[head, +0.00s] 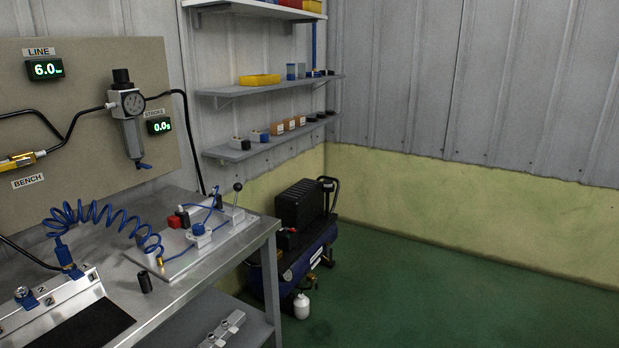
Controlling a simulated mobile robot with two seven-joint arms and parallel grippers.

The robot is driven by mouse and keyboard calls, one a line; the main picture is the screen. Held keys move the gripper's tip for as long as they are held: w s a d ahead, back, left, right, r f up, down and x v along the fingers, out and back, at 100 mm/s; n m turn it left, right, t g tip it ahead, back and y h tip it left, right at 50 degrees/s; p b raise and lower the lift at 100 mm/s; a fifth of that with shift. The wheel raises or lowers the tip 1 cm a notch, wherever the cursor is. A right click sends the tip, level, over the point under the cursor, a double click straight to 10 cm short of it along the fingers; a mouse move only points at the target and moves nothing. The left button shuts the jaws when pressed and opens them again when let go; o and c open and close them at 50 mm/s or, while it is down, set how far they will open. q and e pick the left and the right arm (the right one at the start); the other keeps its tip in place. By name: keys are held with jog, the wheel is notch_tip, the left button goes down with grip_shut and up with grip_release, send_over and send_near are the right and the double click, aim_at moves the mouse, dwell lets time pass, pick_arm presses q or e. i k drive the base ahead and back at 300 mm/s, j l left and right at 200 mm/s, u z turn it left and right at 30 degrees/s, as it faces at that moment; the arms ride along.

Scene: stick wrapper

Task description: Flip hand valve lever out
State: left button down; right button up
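A small lever with a dark ball knob (237,187) stands up at the right end of a light mounting plate (178,274) on the metal bench. It looks like the hand valve lever and appears close to upright; its exact tilt is too small to tell. The valve body (233,212) under it is a small pale block. Blue tubing (212,200) runs near it to other small blocks, one with a red part (183,217). Neither of my grippers is in view.
The metal bench (205,292) also holds a coiled blue hose (92,212), a black cylinder (145,282) and a slanted fixture (55,306). A compressor (305,240) is beyond the bench. The green floor (450,290) at right is clear.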

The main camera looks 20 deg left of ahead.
aim_at(237, 187)
jog(key=i+l+z, duration=0.1)
jog(key=i, duration=1.25)
jog(key=i+l+u, duration=0.1)
jog(key=i+u, duration=0.35)
jog(key=i+l+u, duration=0.2)
jog(key=u, duration=0.2)
jog(key=i+l+u, duration=0.65)
jog(key=u, duration=0.2)
jog(key=i+l+u, duration=0.2)
jog(key=l+u, duration=0.25)
jog(key=l, duration=0.15)
jog(key=i+l+u, duration=0.1)
jog(key=l+u, duration=0.3)
jog(key=l, duration=0.1)
